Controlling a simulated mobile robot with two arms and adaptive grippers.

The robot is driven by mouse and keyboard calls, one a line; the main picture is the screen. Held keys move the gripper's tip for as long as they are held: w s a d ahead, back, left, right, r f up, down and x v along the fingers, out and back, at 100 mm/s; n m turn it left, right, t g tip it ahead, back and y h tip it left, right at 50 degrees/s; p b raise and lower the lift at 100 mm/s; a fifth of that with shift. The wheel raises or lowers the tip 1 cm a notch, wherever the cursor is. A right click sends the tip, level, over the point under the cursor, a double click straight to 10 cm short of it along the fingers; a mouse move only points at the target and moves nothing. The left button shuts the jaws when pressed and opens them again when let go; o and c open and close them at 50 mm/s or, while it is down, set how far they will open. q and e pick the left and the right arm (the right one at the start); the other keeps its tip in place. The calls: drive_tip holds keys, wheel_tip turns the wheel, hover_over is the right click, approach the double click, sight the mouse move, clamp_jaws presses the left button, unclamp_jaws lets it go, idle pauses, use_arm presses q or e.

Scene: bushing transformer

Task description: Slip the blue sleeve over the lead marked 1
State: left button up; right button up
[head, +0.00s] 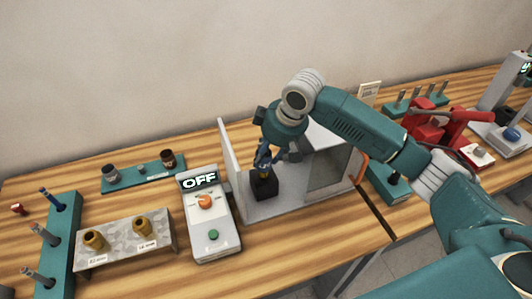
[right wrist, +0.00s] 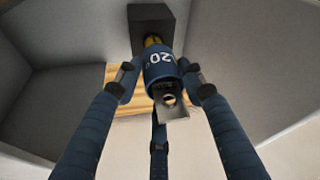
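My right gripper (head: 268,158) reaches down into a grey open-topped enclosure (head: 275,206). In the right wrist view its fingers (right wrist: 160,85) sit on both sides of a blue sleeve-like piece (right wrist: 158,66) marked 20 and appear shut on it. A metal lug with a hole (right wrist: 171,108) sticks out of its near end. Behind it, a brass-coloured stub joins a black block (right wrist: 150,20), which stands in the enclosure in the head view (head: 264,186). I cannot make out a mark 1 on any lead. My left gripper is not in view.
A control box (head: 216,247) reading OFF stands left of the enclosure. Further left are a grey stand with brass bushings (head: 123,254), a teal tray with dark cylinders (head: 140,176) and a teal rack with pegs (head: 64,230). A red tool (head: 432,125) stands at right.

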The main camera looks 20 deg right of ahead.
drive_tip(key=o, duration=0.5)
drive_tip(key=shift+r, duration=0.1)
drive_tip(key=v, duration=1.2)
